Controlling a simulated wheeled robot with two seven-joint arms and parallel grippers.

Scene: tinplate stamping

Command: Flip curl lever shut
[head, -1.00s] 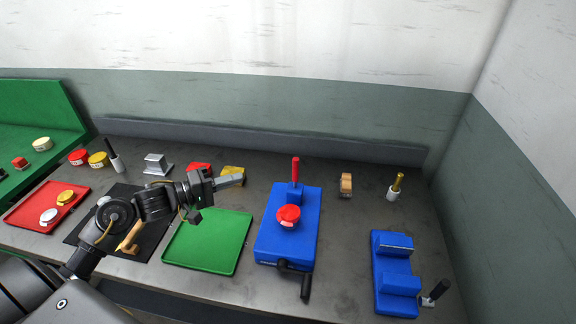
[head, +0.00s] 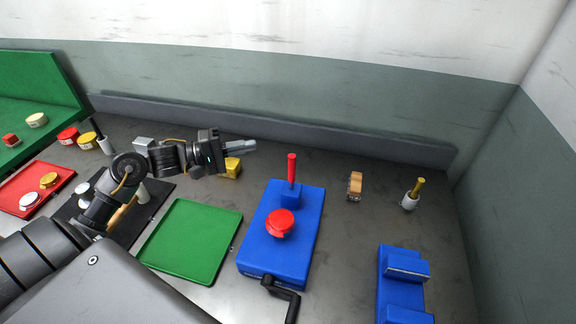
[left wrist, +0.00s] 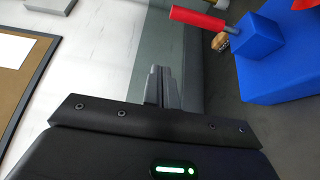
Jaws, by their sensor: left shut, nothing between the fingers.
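A blue fixture (head: 262,250) stands on the grey bench right of centre. A red lever (head: 291,168) stands upright at its back, and a red round piece (head: 279,223) sits on its top. A black crank handle (head: 291,303) hangs off its front end. In the left wrist view the red lever (left wrist: 198,20) and part of the blue fixture (left wrist: 280,75) show at the upper right. My left gripper (head: 242,146) is shut and empty, apart from the lever and to its left, pointing right. Its closed fingers (left wrist: 162,88) show in the left wrist view. My right gripper is out of view.
A green mat (head: 190,240) lies left of the fixture. A second blue fixture (head: 404,290) is at the lower right. A yellow block (head: 230,168) lies below my gripper in the picture.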

